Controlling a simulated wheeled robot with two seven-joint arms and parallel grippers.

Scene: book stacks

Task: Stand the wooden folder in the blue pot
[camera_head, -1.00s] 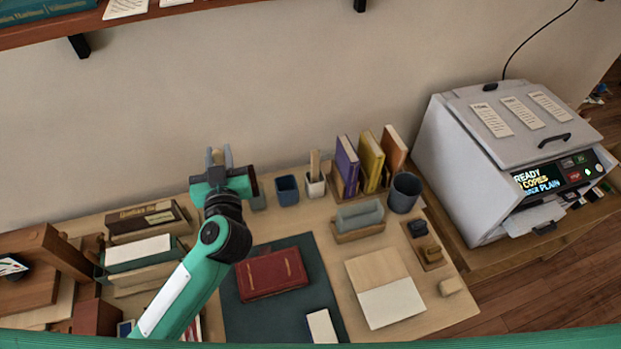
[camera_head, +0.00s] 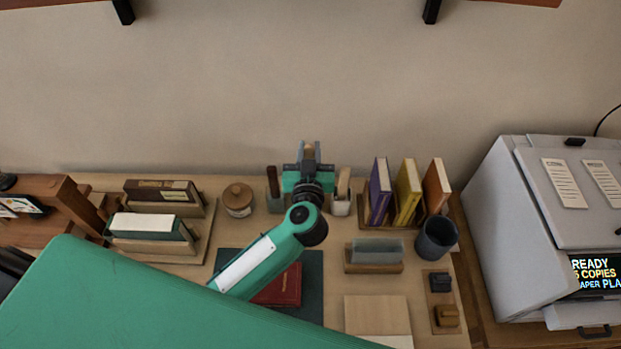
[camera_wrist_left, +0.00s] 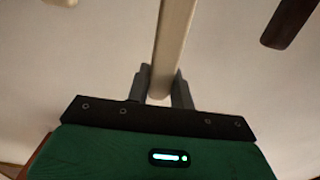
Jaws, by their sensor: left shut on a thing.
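My left gripper (camera_head: 310,152) is shut on the wooden folder (camera_wrist_left: 172,45), a pale, narrow stick. In the left wrist view the folder runs up from between the two fingers (camera_wrist_left: 160,88). In the head view only a small tan bit of it shows between the fingers, at the back of the desk. The blue pot is hidden in the head view behind my gripper and wrist, between a grey-green pot (camera_head: 274,205) and a white pot (camera_head: 341,208). I cannot tell whether the folder's lower end is in it. My right gripper is not in view.
A dark stick (camera_head: 272,178) stands in the grey-green pot and a pale stick (camera_head: 344,181) in the white pot, close on either side. A lidded jar (camera_head: 238,199) stands left. Upright books (camera_head: 407,190) and a dark cup (camera_head: 437,238) stand right.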

